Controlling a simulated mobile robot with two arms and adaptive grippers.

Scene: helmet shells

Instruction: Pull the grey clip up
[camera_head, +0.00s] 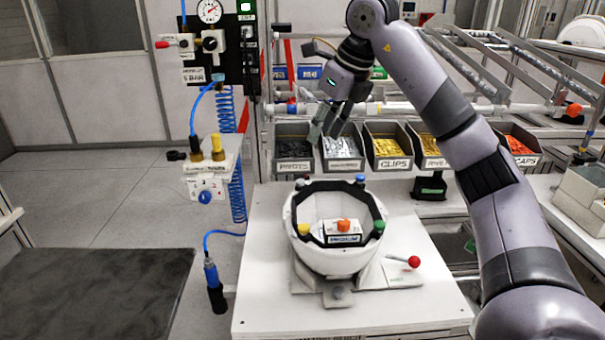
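Silver-grey small parts (342,149) lie in a dark bin in the back row; single clips cannot be told apart at this size. Whether the fingertips touch the parts cannot be told. My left gripper is not in view.
A white helmet shell (338,260) sits in a holder on the white table (262,285), with a white block inside. Beside the grey parts stand a bin labelled PIVOTS (294,165) and a yellow-filled bin labelled CLIPS (391,164). A rail (385,108) runs behind.

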